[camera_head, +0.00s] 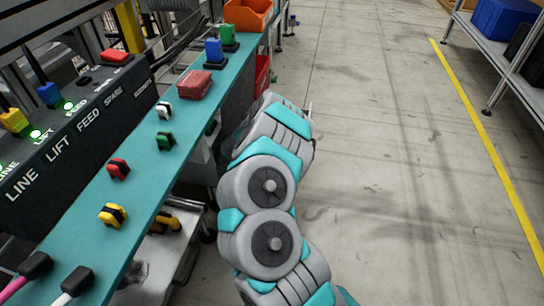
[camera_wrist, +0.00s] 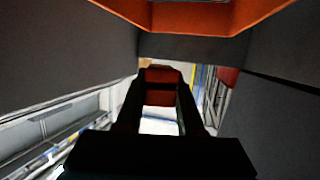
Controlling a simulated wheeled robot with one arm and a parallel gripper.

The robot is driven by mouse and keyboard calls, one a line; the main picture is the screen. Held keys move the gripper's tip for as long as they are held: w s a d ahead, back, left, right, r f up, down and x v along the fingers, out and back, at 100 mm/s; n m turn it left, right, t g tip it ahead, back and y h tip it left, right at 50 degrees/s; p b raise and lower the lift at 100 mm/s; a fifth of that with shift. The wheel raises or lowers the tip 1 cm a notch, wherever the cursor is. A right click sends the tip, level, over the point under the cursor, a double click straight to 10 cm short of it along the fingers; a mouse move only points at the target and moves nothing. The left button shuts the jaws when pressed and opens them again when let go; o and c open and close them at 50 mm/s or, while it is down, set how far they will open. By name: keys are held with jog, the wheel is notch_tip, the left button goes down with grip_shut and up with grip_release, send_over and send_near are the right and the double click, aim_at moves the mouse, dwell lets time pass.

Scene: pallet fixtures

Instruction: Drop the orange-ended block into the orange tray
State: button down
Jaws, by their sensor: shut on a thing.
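In the wrist view my gripper (camera_wrist: 160,88) is shut on a dark block with orange-red faces, the orange-ended block (camera_wrist: 160,75), held between its fingertips. An orange tray rim (camera_wrist: 200,16) crosses the top of the wrist view; I cannot tell the block's height relative to it. In the head view the orange tray (camera_head: 247,14) stands at the far end of the teal bench. My arm reaches forward along the bench's right side there, and it hides my gripper and the held block.
The teal bench (camera_head: 150,186) holds red, yellow, green and white-black pieces, a red brick-like block (camera_head: 195,85), and blue and green upright pieces. A red bin (camera_head: 263,75) sits below its right edge. A control panel (camera_head: 75,130) borders the left. Open floor lies right, before a shelf.

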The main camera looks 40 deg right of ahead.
jog(key=shift+f, duration=0.35)
jog(key=shift+c, duration=2.2)
grip_release()
